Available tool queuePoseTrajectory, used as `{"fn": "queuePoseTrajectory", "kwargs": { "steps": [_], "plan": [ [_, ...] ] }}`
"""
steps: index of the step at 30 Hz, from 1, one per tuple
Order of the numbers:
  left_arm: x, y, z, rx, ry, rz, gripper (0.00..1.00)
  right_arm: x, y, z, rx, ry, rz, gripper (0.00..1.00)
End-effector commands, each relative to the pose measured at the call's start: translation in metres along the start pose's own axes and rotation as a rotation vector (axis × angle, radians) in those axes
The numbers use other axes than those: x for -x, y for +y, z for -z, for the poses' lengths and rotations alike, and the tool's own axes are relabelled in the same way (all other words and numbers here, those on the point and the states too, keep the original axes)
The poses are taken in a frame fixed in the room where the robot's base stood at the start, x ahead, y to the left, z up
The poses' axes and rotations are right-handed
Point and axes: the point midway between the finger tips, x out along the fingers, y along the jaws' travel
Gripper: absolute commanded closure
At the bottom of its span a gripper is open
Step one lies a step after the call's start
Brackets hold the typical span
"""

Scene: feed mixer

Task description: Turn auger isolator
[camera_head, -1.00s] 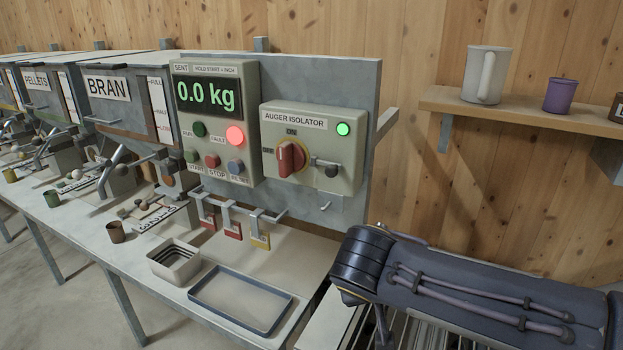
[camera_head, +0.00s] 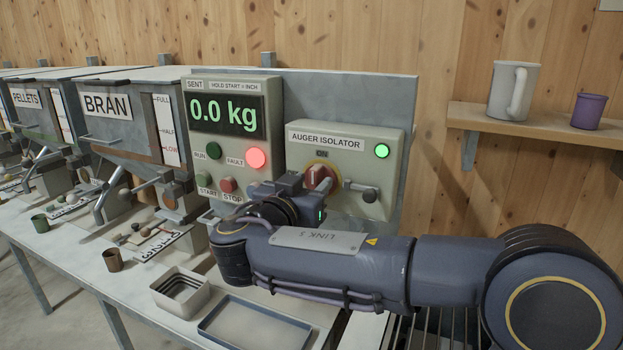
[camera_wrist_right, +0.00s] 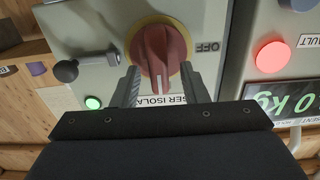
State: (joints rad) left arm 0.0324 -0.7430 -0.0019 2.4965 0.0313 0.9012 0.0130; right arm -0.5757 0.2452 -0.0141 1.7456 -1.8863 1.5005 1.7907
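The auger isolator box (camera_head: 348,216) is on the grey panel. Its red rotary knob (camera_head: 318,178) sits on a yellow plate and also shows in the right wrist view (camera_wrist_right: 159,52). In that upside-down view the knob's grip bar is upright, its white mark pointing toward the box's title and away from OFF. My right gripper (camera_wrist_right: 163,77) is open, with one finger on each side of the knob's bar and visible gaps; contact cannot be told. In the head view my right arm partly covers the box's lower left. My left gripper is out of view.
A small lever with a dark ball (camera_wrist_right: 66,71) is beside the knob, near a lit green lamp (camera_head: 382,151). The control box (camera_head: 243,87) reads 0.0 kg with the red fault lamp (camera_head: 256,158) lit. A blue-rimmed tray (camera_head: 254,326) lies below my forearm.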

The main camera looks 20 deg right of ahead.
Motion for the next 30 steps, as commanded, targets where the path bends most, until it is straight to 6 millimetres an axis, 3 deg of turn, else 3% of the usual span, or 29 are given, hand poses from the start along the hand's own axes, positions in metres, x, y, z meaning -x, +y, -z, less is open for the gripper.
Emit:
{"fn": "queuePoseTrajectory", "kwargs": {
  "steps": [11, 20, 30],
  "plan": [
    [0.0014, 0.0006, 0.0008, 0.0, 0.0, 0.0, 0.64, -0.0077, 0.0004, -0.0007, 0.001, -0.001, -0.001, 0.61],
    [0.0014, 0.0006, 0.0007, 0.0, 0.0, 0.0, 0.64, -0.0074, 0.0005, -0.0006, 0.001, -0.001, -0.001, 1.0],
    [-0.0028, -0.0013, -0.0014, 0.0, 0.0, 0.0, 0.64, -0.0073, 0.0001, -0.0018, 0.039, -0.001, 0.0, 1.0]
  ]
}}
